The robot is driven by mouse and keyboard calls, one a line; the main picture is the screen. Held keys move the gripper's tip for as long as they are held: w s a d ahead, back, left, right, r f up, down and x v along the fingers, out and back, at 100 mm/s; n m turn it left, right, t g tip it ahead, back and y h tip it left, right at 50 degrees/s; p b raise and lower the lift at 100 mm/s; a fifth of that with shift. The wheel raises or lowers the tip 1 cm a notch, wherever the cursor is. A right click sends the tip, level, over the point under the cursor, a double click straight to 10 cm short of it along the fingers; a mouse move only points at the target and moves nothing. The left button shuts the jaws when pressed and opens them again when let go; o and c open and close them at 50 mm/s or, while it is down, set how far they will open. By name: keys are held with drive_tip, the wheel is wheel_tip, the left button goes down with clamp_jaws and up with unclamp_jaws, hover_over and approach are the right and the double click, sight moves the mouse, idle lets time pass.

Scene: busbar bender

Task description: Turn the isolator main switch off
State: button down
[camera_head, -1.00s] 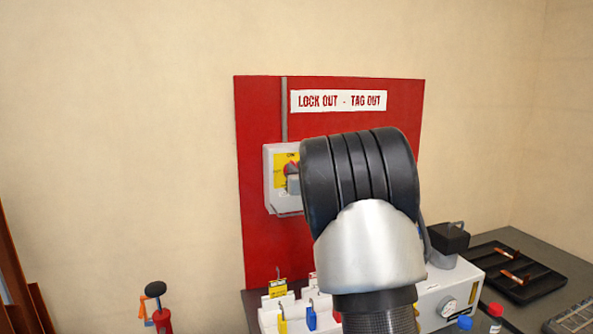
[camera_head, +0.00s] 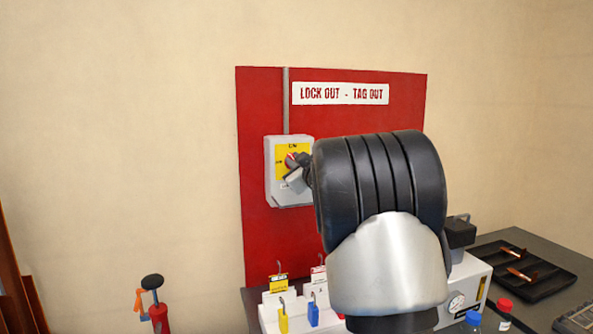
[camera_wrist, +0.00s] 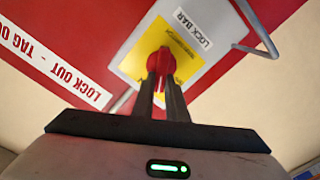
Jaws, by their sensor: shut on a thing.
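The isolator main switch is a light grey box (camera_head: 276,198) with a yellow plate and a red rotary knob (camera_head: 290,160), mounted on the red lockout board (camera_head: 350,120). "ON" reads at the top of the plate. In the wrist view the red knob (camera_wrist: 161,62) stands between the tips of my gripper (camera_wrist: 161,88), which is shut on it. The yellow plate (camera_wrist: 143,45) lies behind the knob. In the head view my gripper (camera_head: 297,176) is tilted in front of the plate and partly hides it, so the knob's exact angle is hard to read.
A metal lock bar (camera_wrist: 262,28) sticks out beside the switch box. Below the board, a white stand holds tags and padlocks, including a yellow one (camera_head: 283,318) and a blue one (camera_head: 313,314). A black tray (camera_head: 540,285) lies on the bench at right.

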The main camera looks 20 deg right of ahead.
drive_tip(key=n+b, duration=0.2)
drive_tip(key=n, duration=0.1)
drive_tip(key=f+n+b, duration=0.1)
drive_tip(key=n+b, duration=0.2)
drive_tip(key=n, duration=0.1)
drive_tip(key=n+b, duration=0.2)
drive_tip(key=n, duration=0.2)
drive_tip(key=shift+a+f+b, duration=0.25)
drive_tip(key=shift+a+b, duration=0.1)
drive_tip(key=shift+n, duration=0.3)
drive_tip(key=c, duration=1.8)
unclamp_jaws()
drive_tip(key=shift+o, duration=0.2)
drive_tip(key=s, duration=1.7)
drive_tip(key=shift+s+b, duration=0.25)
drive_tip(key=shift+b, duration=0.05)
